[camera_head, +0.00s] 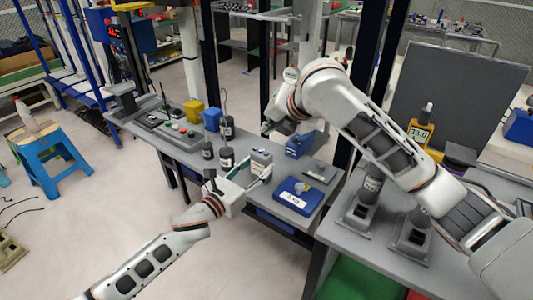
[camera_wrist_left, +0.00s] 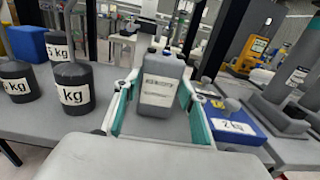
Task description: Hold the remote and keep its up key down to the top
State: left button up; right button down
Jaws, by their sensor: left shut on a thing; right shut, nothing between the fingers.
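A grey box with a white label (camera_head: 261,157), which I take to be the remote, stands upright between the fingers of my left gripper (camera_head: 256,172). The left wrist view shows this grey box (camera_wrist_left: 158,80) with the teal-lined fingers shut on its two sides. The label's print is too small to read, and I cannot make out the up key. My right gripper (camera_head: 268,128) is shut and empty, above and behind the box in the head view and apart from it.
Black weights with kg labels (camera_wrist_left: 74,88) stand left of the box. A blue block marked in kg (camera_head: 298,196) lies right of it. A blue box (camera_head: 299,144) sits behind on the grey bench. A yellow display (camera_head: 420,132) stands at right. Dark posts rise behind the bench.

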pick_arm(q)
jog(key=o, duration=1.3)
